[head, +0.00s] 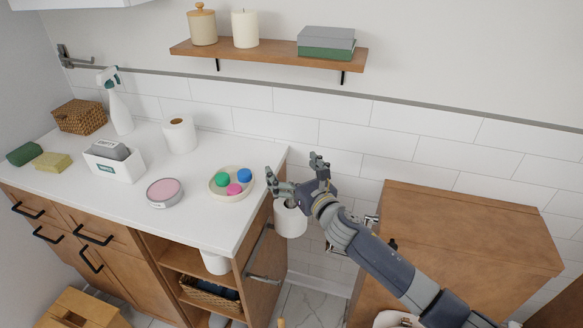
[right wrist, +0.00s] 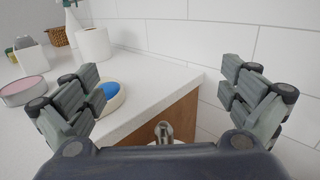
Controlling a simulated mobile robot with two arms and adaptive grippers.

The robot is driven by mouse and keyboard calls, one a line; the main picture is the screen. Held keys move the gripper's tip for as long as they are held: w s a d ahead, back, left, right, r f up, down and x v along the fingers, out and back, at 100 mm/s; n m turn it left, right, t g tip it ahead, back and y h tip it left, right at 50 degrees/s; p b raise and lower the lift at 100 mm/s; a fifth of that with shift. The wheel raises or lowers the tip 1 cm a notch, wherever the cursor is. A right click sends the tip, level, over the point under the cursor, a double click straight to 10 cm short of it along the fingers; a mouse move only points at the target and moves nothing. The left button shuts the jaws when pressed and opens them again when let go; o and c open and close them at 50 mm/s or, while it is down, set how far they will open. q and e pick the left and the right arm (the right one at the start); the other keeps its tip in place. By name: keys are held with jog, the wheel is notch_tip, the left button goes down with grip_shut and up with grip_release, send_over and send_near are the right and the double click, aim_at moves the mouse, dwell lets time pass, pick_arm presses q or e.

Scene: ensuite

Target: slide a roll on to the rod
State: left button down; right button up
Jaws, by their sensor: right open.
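A white roll (head: 291,221) is just below my right gripper, beside the counter's right end in the head view. In the right wrist view a shiny metal rod end (right wrist: 164,132) stands up between the fingers, with a little white at its base. The roll appears to be around this rod, but my gripper hides most of the join. My right gripper (head: 293,167) is open and empty above the roll, its fingers spread wide and apart from it. Another white roll (head: 180,134) stands upright on the counter, also seen in the right wrist view (right wrist: 94,45). My left gripper is out of view.
The white counter (head: 120,190) holds a round dish (head: 217,194) with coloured pieces, a pink-topped tin (head: 165,192), a white box (head: 113,165) and a spray bottle (head: 120,112). A towel bar (head: 260,250) is on the cabinet's side. A wooden cabinet (head: 470,230) stands right.

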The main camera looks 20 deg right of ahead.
jog(key=s+d, duration=0.2)
jog(key=s, duration=0.9)
jog(key=shift+s+d, duration=0.2)
jog(key=shift+s, duration=0.2)
jog(key=shift+a+f, duration=0.1)
dwell(0.6)
